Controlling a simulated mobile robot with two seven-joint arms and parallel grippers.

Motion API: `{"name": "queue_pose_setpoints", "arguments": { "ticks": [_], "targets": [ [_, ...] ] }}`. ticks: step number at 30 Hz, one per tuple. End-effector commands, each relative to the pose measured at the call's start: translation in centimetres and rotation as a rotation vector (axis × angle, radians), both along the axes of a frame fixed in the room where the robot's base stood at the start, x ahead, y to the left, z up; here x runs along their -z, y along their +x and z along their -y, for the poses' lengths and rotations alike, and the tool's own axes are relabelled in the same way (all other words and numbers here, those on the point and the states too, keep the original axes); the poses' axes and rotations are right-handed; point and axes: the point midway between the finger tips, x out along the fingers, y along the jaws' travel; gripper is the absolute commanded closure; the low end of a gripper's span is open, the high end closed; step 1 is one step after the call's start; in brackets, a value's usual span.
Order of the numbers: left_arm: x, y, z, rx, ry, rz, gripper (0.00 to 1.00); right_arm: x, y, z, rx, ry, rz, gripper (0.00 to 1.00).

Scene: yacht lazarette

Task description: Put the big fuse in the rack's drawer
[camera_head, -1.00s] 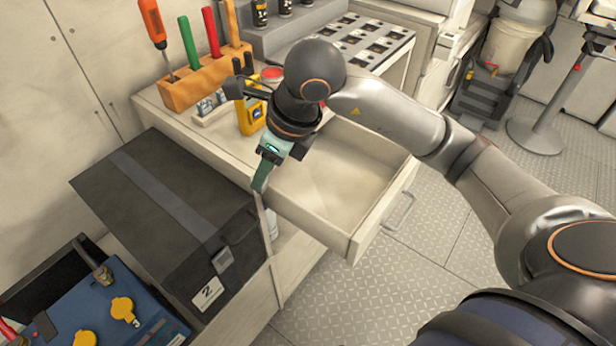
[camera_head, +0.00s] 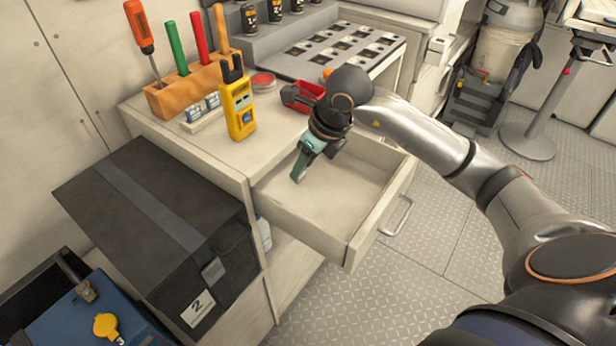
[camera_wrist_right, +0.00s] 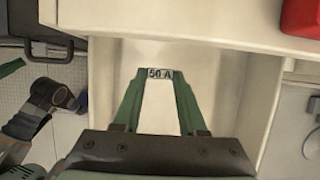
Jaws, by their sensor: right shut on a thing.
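The open drawer (camera_head: 345,200) sticks out from the rack, and its bare floor shows in the head view. My right gripper (camera_head: 299,175) points down over the drawer, its green fingertips near the drawer's left side. In the right wrist view my right gripper (camera_wrist_right: 159,76) is shut on a small fuse (camera_wrist_right: 159,72) marked "50 A", held between the fingertips. The drawer's pale interior (camera_wrist_right: 222,85) lies behind it. The fuse is too small to make out in the head view. Its height above the drawer floor is hard to tell.
On the rack top stand a yellow meter (camera_head: 238,108), a small holder with blocks (camera_head: 202,113), a red bin (camera_head: 301,97) and a wooden tool block (camera_head: 185,92). A dark case (camera_head: 160,220) marked 2 sits left of the drawer.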

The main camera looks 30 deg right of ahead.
Motion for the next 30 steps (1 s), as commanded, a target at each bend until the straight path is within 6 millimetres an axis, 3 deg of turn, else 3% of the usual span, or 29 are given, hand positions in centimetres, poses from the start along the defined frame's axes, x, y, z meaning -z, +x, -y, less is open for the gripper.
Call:
{"name": "queue_pose_setpoints", "arguments": {
  "ticks": [7,13,24,25,30],
  "targets": [
    [0.1,-0.1,-0.1,-0.001,0.000,0.002,1.00,1.5,0.4,1.1,0.001,0.000,-0.001,1.00],
    [0.7,-0.2,-0.2,-0.002,0.003,-0.003,1.00,4.4,0.4,1.2,-0.001,0.002,-0.002,1.00],
    [1.2,-0.5,-0.3,-0.003,0.005,-0.009,1.00,4.9,0.5,1.2,-0.001,0.000,0.002,1.00],
    [1.1,-0.5,-0.3,-0.004,0.005,-0.009,1.00,4.9,0.5,1.2,-0.001,0.000,0.002,0.58],
    [1.0,-0.5,-0.3,-0.003,0.006,-0.008,1.00,4.8,0.5,1.2,-0.001,0.001,0.001,0.39]
  ]
}}
